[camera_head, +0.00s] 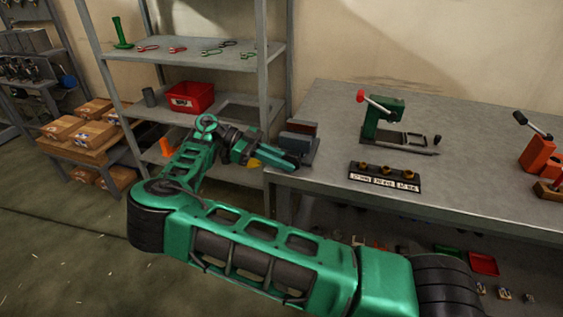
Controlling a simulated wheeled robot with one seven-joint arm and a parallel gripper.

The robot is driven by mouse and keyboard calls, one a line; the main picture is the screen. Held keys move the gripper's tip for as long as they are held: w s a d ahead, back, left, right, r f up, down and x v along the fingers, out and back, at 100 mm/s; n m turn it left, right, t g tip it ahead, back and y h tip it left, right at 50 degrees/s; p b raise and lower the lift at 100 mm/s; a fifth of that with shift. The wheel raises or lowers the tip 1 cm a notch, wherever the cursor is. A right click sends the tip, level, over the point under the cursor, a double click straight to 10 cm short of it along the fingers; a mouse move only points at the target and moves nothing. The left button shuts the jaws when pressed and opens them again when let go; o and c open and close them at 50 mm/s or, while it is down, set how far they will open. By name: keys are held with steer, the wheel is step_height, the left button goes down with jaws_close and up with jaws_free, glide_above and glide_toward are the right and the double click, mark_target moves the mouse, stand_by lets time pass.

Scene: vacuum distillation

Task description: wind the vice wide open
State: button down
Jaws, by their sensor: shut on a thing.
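The vice (302,139) is a grey block with a dark reddish-brown top, at the left front corner of the workbench. My green arm reaches across the floor side toward it, and my gripper (285,162) is at the vice's left front side, low by the bench edge. The gripper is shut at the vice's handle. The handle itself is too small and too covered by the fingers to make out, and the gap between the vice jaws cannot be told from here.
The grey workbench (310,182) carries a green press (382,118), a labelled rack (384,178) and an orange tool (538,152) to the right of the vice. A metal shelf (190,49) with a red bin (190,97) stands close behind my arm. Open floor lies left.

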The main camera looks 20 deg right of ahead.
steer(key=shift+d+f+g+h, duration=0.15)
steer(key=shift+g+h, duration=0.5)
steer(key=shift+h, duration=0.2)
steer(key=shift+d+f+g+h, duration=0.1)
steer(key=shift+g+h, duration=0.55)
steer(key=shift+h, duration=0.2)
steer(key=c, duration=2)
jaws_free()
steer(key=shift+c, duration=0.2)
steer(key=shift+w+f, duration=0.1)
